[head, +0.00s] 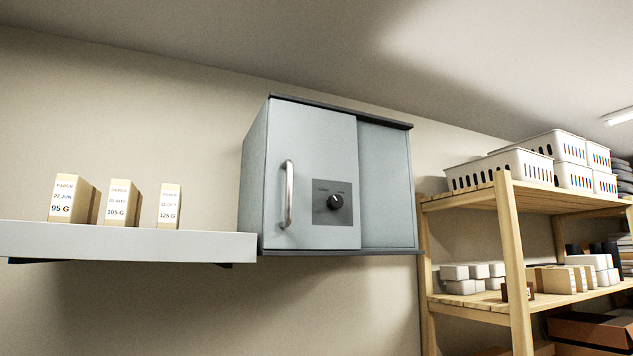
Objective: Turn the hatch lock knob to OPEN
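A grey wall cabinet (385,190) hangs at the middle of the head view. Its left front panel is the hatch (318,140), which looks shut and carries a vertical metal handle (287,194). A dark square plate (322,212) right of the handle bears the round black lock knob (335,202). Small labels sit above the knob, too small to read, and I cannot tell which one it points to. Neither of my grippers is in view.
A white wall shelf (130,240) left of the cabinet holds paper boxes (120,203) with labels. A wooden rack (510,250) on the right holds white baskets (500,168) and small boxes. The space before the cabinet is clear.

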